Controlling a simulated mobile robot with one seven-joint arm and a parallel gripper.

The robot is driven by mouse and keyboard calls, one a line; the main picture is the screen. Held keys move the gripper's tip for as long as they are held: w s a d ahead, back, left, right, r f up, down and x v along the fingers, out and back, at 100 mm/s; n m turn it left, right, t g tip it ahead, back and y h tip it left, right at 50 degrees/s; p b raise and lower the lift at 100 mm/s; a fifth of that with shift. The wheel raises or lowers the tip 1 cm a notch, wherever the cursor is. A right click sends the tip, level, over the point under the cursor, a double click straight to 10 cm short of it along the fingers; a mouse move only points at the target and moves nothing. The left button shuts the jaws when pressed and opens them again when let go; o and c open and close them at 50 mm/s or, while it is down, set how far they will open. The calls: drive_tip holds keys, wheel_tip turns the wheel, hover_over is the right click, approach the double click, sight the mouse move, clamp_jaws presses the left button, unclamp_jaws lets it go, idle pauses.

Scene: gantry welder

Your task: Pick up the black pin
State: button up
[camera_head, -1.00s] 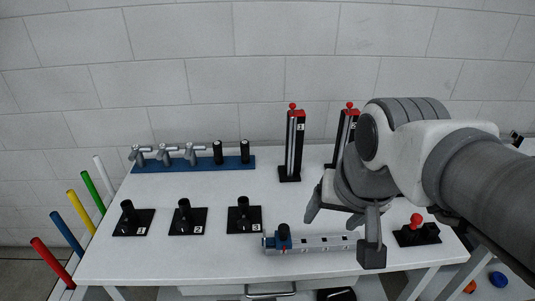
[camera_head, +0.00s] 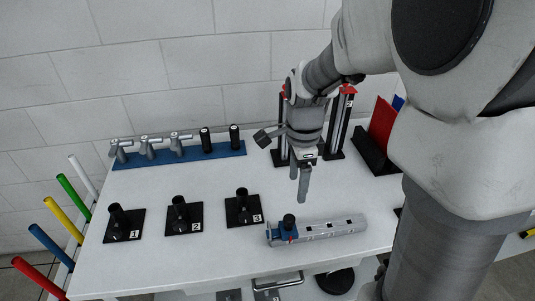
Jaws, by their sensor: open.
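Two upright black pins, the left one (camera_head: 206,140) and the right one (camera_head: 235,137), stand in the blue rack (camera_head: 172,162) at the back of the table. Other black cylinders stand on the square plates 1 (camera_head: 117,216), 2 (camera_head: 181,207) and 3 (camera_head: 243,200); I cannot tell which one the task means. A black knob (camera_head: 289,222) also tops the blue block on the grey bar. My gripper (camera_head: 284,163) is open and empty, above the table, right of the rack and apart from the pins. One finger points left, the other down.
Silver clamp handles (camera_head: 149,148) fill the rack's left part. Two red-topped towers, the right one (camera_head: 340,122) clearer, stand behind my gripper. The grey slotted bar (camera_head: 330,228) lies at the front. Coloured rods (camera_head: 61,213) line the left edge. The table's middle is clear.

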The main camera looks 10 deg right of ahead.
hover_over(289, 218)
drive_tip(key=d, duration=0.1)
wheel_tip(289, 218, down, 9)
drive_tip(key=shift+r+b, duration=0.1)
drive_tip(key=shift+b, duration=0.3)
drive_tip(key=shift+a+f, duration=0.25)
drive_tip(key=shift+f, duration=1.1)
drive_tip(key=shift+a+f, duration=0.2)
drive_tip(key=shift+f, duration=1.1)
clamp_jaws()
